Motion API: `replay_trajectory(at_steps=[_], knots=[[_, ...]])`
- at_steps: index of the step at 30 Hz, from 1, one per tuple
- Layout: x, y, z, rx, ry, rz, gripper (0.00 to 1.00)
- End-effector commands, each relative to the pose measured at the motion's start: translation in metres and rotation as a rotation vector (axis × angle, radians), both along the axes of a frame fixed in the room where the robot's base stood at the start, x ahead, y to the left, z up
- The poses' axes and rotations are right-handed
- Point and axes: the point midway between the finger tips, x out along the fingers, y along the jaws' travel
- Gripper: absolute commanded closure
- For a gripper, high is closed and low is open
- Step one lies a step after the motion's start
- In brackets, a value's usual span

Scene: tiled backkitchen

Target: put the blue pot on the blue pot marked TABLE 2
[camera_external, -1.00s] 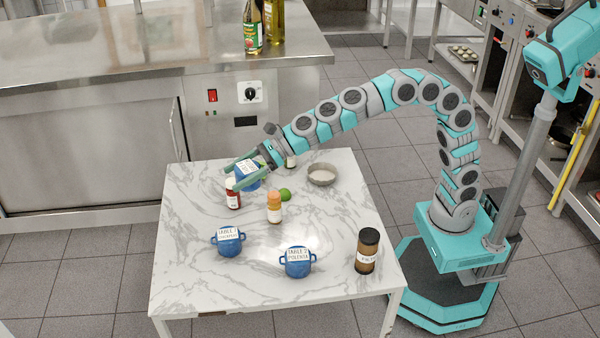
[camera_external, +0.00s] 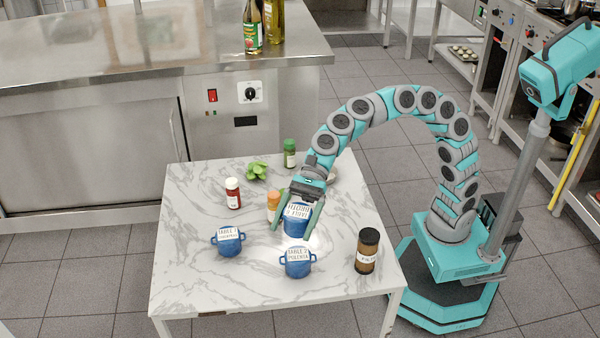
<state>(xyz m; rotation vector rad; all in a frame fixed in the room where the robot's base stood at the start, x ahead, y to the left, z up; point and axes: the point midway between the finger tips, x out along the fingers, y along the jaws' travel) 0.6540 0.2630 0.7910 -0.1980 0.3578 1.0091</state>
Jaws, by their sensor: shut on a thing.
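My gripper (camera_external: 294,232) is shut on a blue pot (camera_external: 292,225) with a white label that reads upside down in the picture. It holds the pot above the table, just behind the blue pot marked TABLE 2 (camera_external: 297,270), as seen in the external view. I cannot tell how high the held pot is, and the two look close but not stacked. The TABLE 2 pot stands upright near the front of the marble table. Another blue pot marked TABLE 1 (camera_external: 228,248) stands to its left.
On the table (camera_external: 190,285) stand a red-labelled jar (camera_external: 233,193), an orange-capped jar (camera_external: 272,205), a green bottle (camera_external: 289,153) and a brown jar (camera_external: 367,258). A green leafy bunch (camera_external: 257,171) lies farther back. A grey bowl (camera_external: 331,175) is mostly hidden behind my arm. The front left is clear.

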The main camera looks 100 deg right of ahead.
Motion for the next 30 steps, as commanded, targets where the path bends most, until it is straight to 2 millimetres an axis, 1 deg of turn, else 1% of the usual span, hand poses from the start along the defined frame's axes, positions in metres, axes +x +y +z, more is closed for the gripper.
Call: replay_trajectory(at_steps=[1, 6, 14, 18, 20, 22, 30], knots=[[-0.001, 0.001, -0.011, 0.001, 0.003, 0.005, 0.89], [0.000, 0.001, -0.038, 0.002, 0.001, 0.001, 0.89], [-0.001, 0.001, -0.058, 0.001, 0.003, 0.002, 0.89], [0.000, 0.001, -0.079, 0.001, 0.004, 0.001, 0.89], [0.000, 0.001, -0.086, 0.000, 0.002, 0.000, 0.89], [0.000, 0.001, -0.090, 0.000, 0.001, 0.000, 0.89], [0.000, 0.000, -0.090, -0.001, 0.000, -0.001, 0.89]])
